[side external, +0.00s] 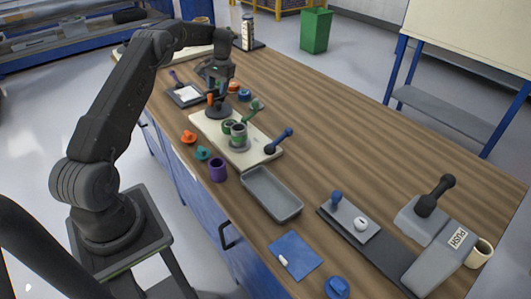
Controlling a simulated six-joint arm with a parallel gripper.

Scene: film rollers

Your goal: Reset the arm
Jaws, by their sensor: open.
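My arm reaches from the left side over the far half of the wooden table (330,160). My gripper (217,100) points down above the far end of the pale board (262,156), close to a dark round base and a small orange part. The jaws are open. The fingertips are small and dark here, and I cannot tell whether they touch anything. A green cylindrical piece (238,131) stands on the board in front of the gripper. A lever with a blue knob (289,132) rises at the board's near right corner.
A grey tray (271,205), purple cup (217,172), orange knob (189,136) and teal knob (203,153) lie nearer. A grey press (432,237) with a black handle stands at the right. A tall bottle (247,32) stands behind my gripper. The table's right middle is clear.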

